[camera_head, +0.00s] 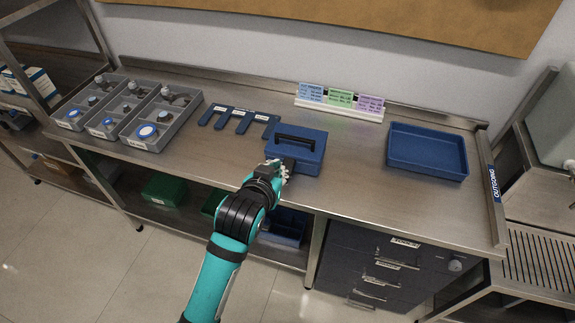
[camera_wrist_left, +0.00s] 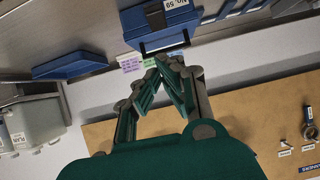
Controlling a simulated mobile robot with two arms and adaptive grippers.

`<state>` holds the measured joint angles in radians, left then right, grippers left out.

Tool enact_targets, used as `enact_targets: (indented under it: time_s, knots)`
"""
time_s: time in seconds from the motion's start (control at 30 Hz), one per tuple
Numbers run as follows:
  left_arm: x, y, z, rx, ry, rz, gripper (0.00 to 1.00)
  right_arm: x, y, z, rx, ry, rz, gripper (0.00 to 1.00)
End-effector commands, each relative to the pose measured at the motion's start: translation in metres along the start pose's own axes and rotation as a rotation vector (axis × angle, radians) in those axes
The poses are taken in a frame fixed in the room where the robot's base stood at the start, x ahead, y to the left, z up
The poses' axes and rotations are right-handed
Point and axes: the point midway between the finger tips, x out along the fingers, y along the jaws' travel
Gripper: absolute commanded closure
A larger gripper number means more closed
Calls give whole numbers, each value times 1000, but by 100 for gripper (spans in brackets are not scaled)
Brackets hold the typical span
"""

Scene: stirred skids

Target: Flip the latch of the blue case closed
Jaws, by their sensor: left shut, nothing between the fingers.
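The blue case (camera_head: 309,140) stands on the steel bench with its lid down and its dark handle (camera_head: 295,139) on top. In the left wrist view the case (camera_wrist_left: 131,27) shows upside down at the top, with a white label and a dark grey latch part (camera_wrist_left: 155,15) on its front face. I cannot tell the latch's exact angle. My left gripper (camera_head: 283,168) is at the front of the case, close to the latch side. Its fingers (camera_wrist_left: 170,62) are shut and empty. Whether they touch the case is unclear. My right gripper is out of view.
A blue outgoing tray (camera_head: 428,168) stands to the right. A dark blue slotted plate (camera_head: 238,112) lies left of the case. Grey divided bins (camera_head: 165,130) hold small parts at far left. Coloured cards (camera_head: 340,98) stand behind. Bare bench lies between case and tray.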

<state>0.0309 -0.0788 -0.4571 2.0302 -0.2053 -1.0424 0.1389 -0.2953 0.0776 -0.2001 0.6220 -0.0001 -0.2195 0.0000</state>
Motion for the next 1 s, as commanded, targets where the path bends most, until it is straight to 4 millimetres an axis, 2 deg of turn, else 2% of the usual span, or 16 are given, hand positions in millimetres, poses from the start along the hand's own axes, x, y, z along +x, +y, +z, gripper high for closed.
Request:
enact_targets:
  time_s: [0.4, 0.5, 0.7, 1.0]
  knots:
    - [78, 0, -2, 1, -2, -1, 100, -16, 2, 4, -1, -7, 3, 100]
    - [94, 0, 3, 0, -4, -1, 100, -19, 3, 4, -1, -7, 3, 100]
    - [111, 0, 22, 0, -2, -1, 100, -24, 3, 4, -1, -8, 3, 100]
    - [117, 0, 28, 0, 1, 0, 100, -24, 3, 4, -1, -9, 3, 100]
